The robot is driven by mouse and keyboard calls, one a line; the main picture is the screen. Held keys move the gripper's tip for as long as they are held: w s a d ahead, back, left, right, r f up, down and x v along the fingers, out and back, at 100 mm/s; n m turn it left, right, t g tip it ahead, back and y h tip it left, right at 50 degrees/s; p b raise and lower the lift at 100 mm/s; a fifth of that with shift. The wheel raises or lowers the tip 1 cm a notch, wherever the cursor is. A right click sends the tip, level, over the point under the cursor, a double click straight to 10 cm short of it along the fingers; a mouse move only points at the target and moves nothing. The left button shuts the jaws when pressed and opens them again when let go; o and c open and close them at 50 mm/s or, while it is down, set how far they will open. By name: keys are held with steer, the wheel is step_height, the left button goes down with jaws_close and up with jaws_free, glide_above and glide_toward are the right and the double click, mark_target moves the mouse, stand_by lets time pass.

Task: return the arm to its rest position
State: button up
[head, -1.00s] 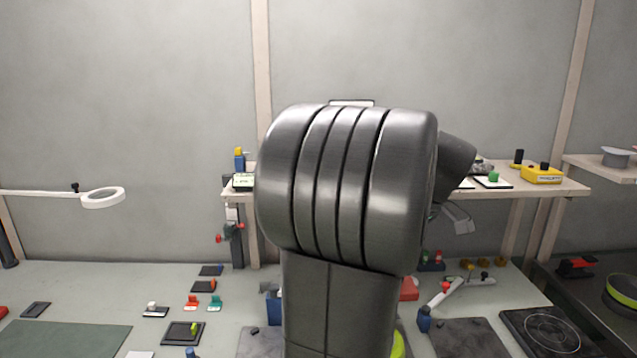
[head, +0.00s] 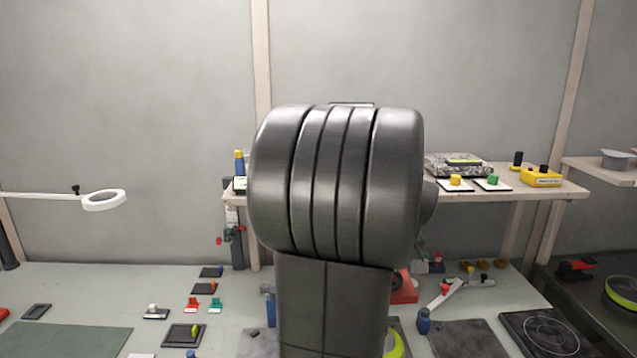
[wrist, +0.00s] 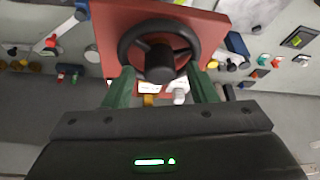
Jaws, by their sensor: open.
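My own dark grey arm (head: 335,190) fills the middle of the head view and hides the bench behind it. My gripper (wrist: 163,88) shows in the wrist view, with two green fingers spread apart. The gripper itself is hidden in the head view.
A ring lamp (head: 104,200) reaches in from the left.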

steer(key=shift+a+m+h, duration=0.15)
steer(key=shift+m+h, duration=0.75)
steer(key=shift+m, duration=1.3)
steer(key=shift+a+m+g+h+b, duration=0.15)
steer(key=shift+m+h+b, duration=0.35)
steer(key=shift+m, duration=0.65)
steer(key=shift+d+m+g+h+b, duration=0.15)
steer(key=shift+m+h+b, duration=0.3)
steer(key=shift+m, duration=0.7)
steer(key=m+h, duration=0.1)
steer(key=m, duration=0.2)
steer(key=shift+w+a+m+g+b, duration=0.1)
steer(key=shift+a+m+g+b, duration=0.05)
steer(key=shift+m+g+b, duration=0.2)
steer(key=m+g, duration=0.1)
steer(key=m, duration=0.2)
steer(key=shift+h, duration=0.35)
steer(key=shift+w+m, duration=0.1)
steer(key=shift+m, duration=0.35)
steer(key=shift+a, duration=0.1)
